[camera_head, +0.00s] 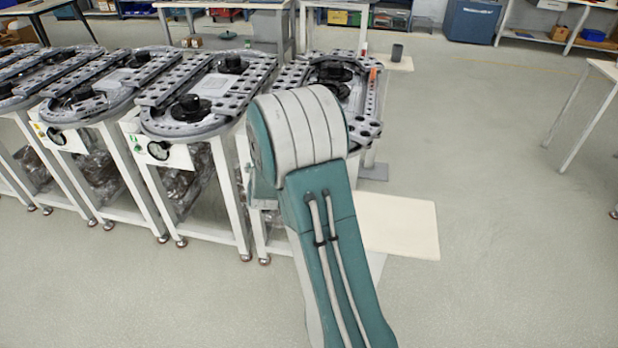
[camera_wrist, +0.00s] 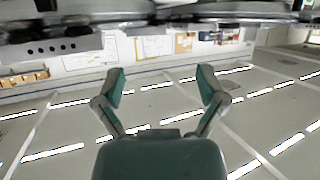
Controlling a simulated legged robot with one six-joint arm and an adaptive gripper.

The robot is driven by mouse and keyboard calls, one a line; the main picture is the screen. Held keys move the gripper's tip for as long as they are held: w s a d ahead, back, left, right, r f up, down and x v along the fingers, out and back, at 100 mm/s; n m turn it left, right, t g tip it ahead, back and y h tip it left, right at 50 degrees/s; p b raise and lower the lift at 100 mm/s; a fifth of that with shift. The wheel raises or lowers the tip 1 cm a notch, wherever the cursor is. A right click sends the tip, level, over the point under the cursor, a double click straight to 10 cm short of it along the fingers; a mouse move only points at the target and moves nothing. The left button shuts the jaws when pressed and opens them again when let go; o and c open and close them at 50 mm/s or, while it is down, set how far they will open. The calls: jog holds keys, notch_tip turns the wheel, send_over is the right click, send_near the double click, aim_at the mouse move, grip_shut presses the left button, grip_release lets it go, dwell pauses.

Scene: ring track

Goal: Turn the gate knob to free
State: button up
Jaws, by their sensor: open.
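Black round knobs sit on white front panels of the track tables in the head view. One knob (camera_head: 158,150) has a green label beside it, and another knob (camera_head: 57,136) has a yellow label beside it. I cannot tell which is the gate knob; my arm hides the front of the nearest table. My gripper (camera_wrist: 160,82) shows only in the wrist view. Its two fingers are spread wide with nothing between them. No knob is clear in that view. My arm hides the gripper in the head view.
Several grey ring tracks on white-legged tables stand in a row, including the near ring track (camera_head: 205,92). A cream mat (camera_head: 400,224) lies right of my arm.

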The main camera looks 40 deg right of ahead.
jog(key=s+d+f+m+h, duration=0.1)
jog(key=s+d+f+h, duration=0.1)
jog(key=d+f+h, duration=0.35)
jog(key=s+d+f+m+h, duration=0.1)
jog(key=s+d+f+h, duration=0.15)
jog(key=d+f, duration=0.6)
jog(key=shift+g+y, duration=0.4)
jog(key=w+d+f, duration=0.1)
jog(key=w, duration=0.1)
jog(key=w+d, duration=0.2)
jog(key=w+d+f, duration=0.1)
jog(key=w+d, duration=0.1)
jog(key=shift+w+f, duration=0.2)
jog(key=shift+f, duration=0.15)
jog(key=shift+a, duration=0.1)
jog(key=c, duration=1.1)
